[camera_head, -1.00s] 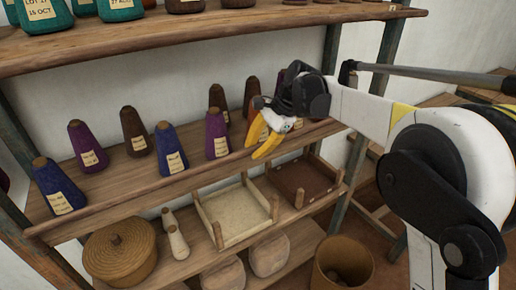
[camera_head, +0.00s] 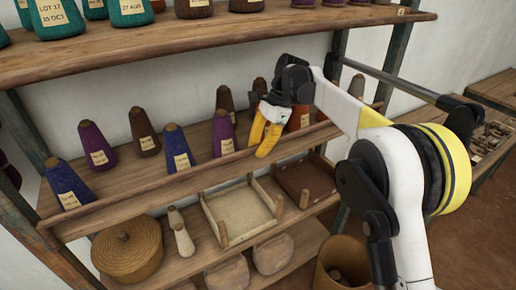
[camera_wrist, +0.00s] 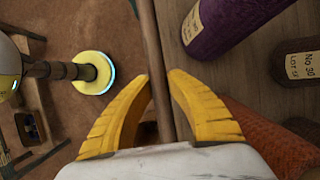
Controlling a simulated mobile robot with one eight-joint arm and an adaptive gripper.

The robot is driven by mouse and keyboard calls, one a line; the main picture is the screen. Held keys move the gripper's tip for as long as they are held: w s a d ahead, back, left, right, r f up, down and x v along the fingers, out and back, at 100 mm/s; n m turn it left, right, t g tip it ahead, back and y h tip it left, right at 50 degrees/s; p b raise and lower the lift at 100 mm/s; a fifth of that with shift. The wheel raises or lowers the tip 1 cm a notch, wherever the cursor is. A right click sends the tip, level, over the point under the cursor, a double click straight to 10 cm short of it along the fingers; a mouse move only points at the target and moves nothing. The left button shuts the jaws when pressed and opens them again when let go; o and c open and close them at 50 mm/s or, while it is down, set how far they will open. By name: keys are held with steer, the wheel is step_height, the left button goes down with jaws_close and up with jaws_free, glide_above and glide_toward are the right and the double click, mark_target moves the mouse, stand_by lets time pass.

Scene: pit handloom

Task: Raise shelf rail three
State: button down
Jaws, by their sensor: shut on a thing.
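A long thin wooden rail (camera_head: 150,190) runs along the front edge of the middle shelf, in front of a row of yarn cones; I take it for shelf rail three. My gripper (camera_head: 264,147), with yellow fingers, is at the rail's right part and points down. In the wrist view the fingers of my gripper (camera_wrist: 158,85) lie on both sides of the rail (camera_wrist: 155,45), shut on it. The gripped stretch is partly hidden by the fingers in the head view. I cannot tell whether the rail stands clear of the shelf.
Purple, brown and blue cones (camera_head: 178,148) stand close behind the rail. A purple cone (camera_wrist: 225,25) is beside the gripper in the wrist view. The upper shelf (camera_head: 270,28) is above. Below are a lidded basket (camera_head: 126,250) and a pale tray (camera_head: 240,212).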

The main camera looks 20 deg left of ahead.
steer(key=c, duration=1.3)
jaws_free()
steer(key=shift+a, duration=0.15)
steer(key=v, duration=0.5)
steer(key=shift+w+d+r, duration=0.1)
steer(key=shift+w+d, duration=0.15)
steer(key=shift+d, duration=0.1)
steer(key=w+d, duration=0.3)
steer(key=d, duration=0.1)
steer(key=w+d, duration=0.4)
steer(key=shift+w+d, duration=0.2)
